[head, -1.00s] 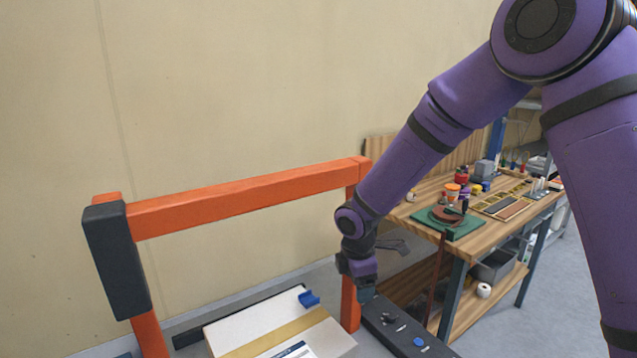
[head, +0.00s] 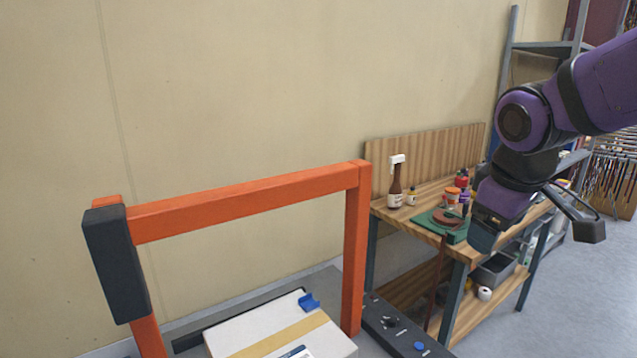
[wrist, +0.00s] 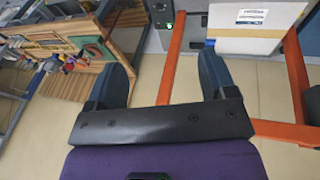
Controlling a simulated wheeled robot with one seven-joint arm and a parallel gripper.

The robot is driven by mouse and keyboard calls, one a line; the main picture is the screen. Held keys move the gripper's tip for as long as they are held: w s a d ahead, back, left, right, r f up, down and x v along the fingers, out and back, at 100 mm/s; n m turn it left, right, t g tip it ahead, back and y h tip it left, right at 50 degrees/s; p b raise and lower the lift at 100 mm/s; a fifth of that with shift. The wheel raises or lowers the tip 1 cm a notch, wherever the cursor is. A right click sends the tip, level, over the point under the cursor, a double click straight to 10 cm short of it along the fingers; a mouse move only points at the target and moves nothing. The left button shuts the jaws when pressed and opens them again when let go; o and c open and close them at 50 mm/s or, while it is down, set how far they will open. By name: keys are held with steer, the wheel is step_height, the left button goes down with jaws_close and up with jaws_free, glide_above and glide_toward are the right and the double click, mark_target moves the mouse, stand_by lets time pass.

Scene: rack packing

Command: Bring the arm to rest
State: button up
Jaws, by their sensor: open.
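My gripper (head: 484,234) is at the right in the head view, raised in front of the wooden workbench (head: 400,215) and clear of it. In the wrist view its two dark fingers (wrist: 164,80) are spread wide apart with nothing between them. The purple arm comes in from the upper right. Its upper links lie outside the head view.
An orange frame (head: 250,197) with a dark block on its left post stands at the left. A white box (head: 262,330) with a tan band and blue clip lies inside it. A dark panel with knobs (head: 395,330) is beside it. Bottles and tools crowd the workbench.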

steer(key=s+d+r+m, duration=0.1)
steer(key=s+d+m, duration=0.1)
steer(key=s, duration=0.4)
steer(key=s+d+r+m+t+y, duration=0.1)
steer(key=s+d+r+m, duration=0.1)
steer(key=s+m, duration=0.2)
steer(key=s, duration=0.3)
steer(key=shift+m+t, duration=0.3)
steer(key=shift+m, duration=0.1)
steer(key=shift+c, duration=0.3)
